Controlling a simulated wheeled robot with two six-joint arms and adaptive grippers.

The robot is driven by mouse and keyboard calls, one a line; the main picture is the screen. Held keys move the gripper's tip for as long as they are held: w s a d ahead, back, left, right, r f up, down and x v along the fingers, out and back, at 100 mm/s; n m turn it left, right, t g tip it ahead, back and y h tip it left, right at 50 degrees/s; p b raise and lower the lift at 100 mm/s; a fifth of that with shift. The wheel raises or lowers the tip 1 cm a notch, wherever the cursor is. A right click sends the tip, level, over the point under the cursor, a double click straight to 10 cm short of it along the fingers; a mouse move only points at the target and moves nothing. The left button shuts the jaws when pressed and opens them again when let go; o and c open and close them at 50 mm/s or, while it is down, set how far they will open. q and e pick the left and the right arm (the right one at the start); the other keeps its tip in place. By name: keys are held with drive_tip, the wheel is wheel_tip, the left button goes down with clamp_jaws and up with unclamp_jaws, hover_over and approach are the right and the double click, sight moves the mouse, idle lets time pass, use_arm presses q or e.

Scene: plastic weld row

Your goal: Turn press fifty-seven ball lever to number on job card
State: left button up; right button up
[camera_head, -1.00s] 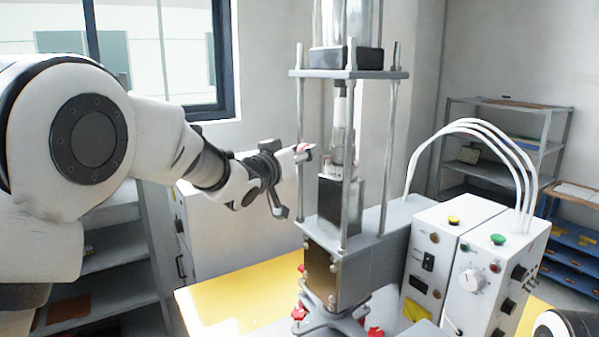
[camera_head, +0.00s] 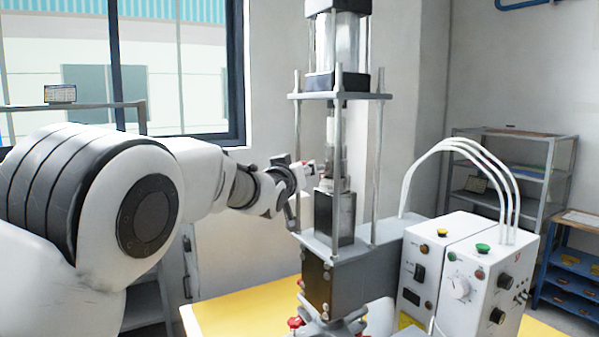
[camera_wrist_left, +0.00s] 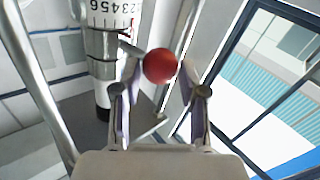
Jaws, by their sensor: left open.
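The press (camera_head: 335,195) stands upright on the bench with its rods and central cylinder. In the left wrist view, the ball lever shows as a red ball (camera_wrist_left: 160,66) on a short metal rod (camera_wrist_left: 130,48) from the collar. Above the rod is a white number ring (camera_wrist_left: 108,14) with digits about 2 to 6 showing; the exact setting is unclear. My left gripper (camera_wrist_left: 160,92) is open, one finger on each side of the ball, with no clear grip on it. In the head view, my left gripper (camera_head: 299,180) is beside the press's left rod. No job card is readable. My right gripper is out of view.
A white control box (camera_head: 470,285) with buttons and a dial stands right of the press, with white hoses arching from it. Red knobs (camera_head: 296,322) sit at the press foot on a yellow bench top (camera_head: 240,305). Shelves stand at the far right. Press rods are close to my left gripper.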

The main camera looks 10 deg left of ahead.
use_arm(q)
drive_tip(key=shift+o, duration=0.9)
drive_tip(key=shift+w+f, duration=0.1)
drive_tip(key=shift+w, duration=0.05)
drive_tip(key=s+a, duration=0.1)
drive_tip(key=s, duration=1.1)
drive_tip(key=shift+w+a, duration=0.1)
